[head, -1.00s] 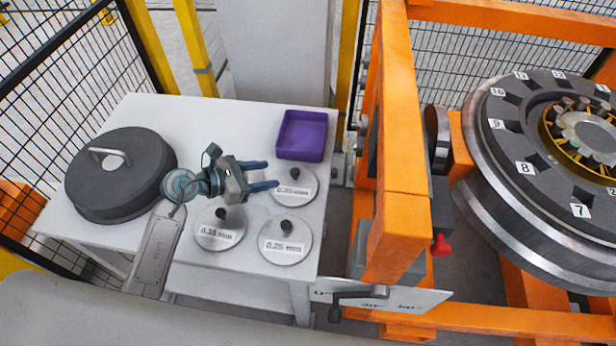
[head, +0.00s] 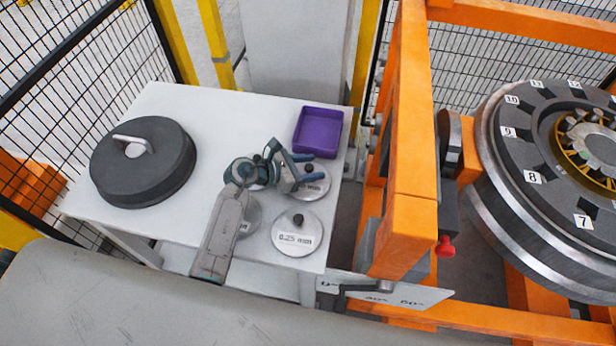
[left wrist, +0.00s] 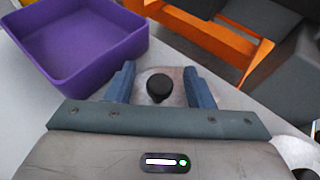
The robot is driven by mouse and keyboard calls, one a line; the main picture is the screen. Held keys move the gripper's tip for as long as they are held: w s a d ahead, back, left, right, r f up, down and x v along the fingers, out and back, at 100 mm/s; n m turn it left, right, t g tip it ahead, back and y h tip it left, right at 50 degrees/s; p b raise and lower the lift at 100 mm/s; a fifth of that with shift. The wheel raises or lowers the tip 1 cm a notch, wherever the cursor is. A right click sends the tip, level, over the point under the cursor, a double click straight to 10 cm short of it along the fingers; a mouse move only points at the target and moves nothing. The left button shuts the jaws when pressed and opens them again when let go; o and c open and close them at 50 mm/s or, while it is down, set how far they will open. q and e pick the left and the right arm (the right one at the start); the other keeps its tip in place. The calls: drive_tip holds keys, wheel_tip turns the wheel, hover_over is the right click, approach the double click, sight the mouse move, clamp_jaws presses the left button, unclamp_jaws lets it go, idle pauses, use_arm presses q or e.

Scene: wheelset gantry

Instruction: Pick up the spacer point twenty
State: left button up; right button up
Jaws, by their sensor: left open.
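The spacer point twenty (head: 319,189) is a flat silver disc with a black knob, lying on the white table just in front of the purple bin; its label is mostly covered by my gripper. My left gripper (head: 313,167) is open, with its blue fingers over this disc. In the left wrist view the black knob (left wrist: 160,87) stands between the two open fingers (left wrist: 161,78), with a gap on each side. My right gripper is not in view.
A disc marked 0.25 mm (head: 297,243) lies close in front, and another disc (head: 249,217) is partly hidden by my arm. The purple bin (head: 318,131) stands behind. A dark round handled lid (head: 142,172) sits left. The orange gantry (head: 410,150) rises right of the table (head: 215,115).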

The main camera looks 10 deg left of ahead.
use_arm(q)
clamp_jaws()
